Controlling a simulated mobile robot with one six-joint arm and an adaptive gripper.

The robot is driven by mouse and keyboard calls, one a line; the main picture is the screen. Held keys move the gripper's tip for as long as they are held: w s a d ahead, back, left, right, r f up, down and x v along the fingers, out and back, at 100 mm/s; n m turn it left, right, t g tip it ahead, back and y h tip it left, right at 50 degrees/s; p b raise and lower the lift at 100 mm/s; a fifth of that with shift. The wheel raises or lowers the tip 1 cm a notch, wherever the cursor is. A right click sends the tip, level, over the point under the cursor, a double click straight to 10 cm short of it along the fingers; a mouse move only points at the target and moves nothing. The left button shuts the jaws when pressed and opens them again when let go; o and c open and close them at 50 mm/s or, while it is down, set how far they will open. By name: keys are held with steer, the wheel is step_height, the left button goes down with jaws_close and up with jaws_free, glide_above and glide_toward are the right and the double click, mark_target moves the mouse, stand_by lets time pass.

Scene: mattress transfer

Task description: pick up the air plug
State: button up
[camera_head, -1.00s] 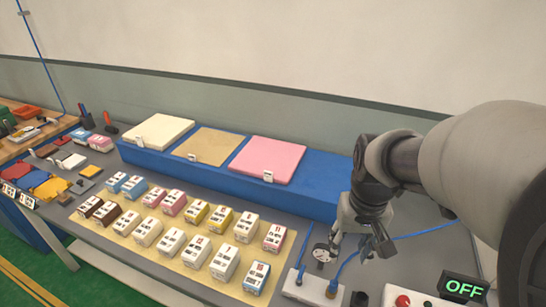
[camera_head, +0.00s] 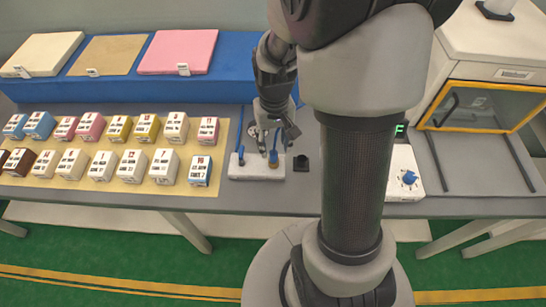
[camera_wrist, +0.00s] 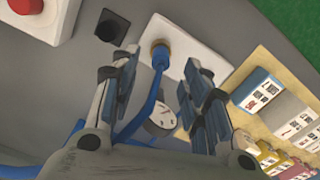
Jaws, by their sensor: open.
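The air plug (camera_wrist: 158,50) is a brass-collared blue fitting standing in a white block (camera_wrist: 192,42), with a blue hose (camera_wrist: 143,105) running from it. In the head view the plug (camera_head: 273,160) sits near the right end of the white block (camera_head: 250,173). My gripper (camera_wrist: 160,72) is open, its fingers on either side of the hose and just short of the plug in the wrist view. In the head view my gripper (camera_head: 274,146) hangs just above the plug. I cannot tell whether a finger touches the hose.
A second blue fitting (camera_head: 240,155) stands at the block's left end. A small black block (camera_head: 301,163) is close on the right. A round gauge (camera_wrist: 161,119) lies behind the plug. Labelled boxes (camera_head: 160,165) fill the mat to the left. A control box (camera_head: 404,178) stands right.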

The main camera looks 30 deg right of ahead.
mark_target(274, 152)
step_height(274, 152, down, 5)
steer(key=b, duration=0.2)
steer(key=shift+w+f+b, duration=0.1)
steer(key=shift+f+b, duration=0.1)
steer(key=shift+b, duration=0.1)
steer(key=shift+c, duration=0.3)
jaws_close()
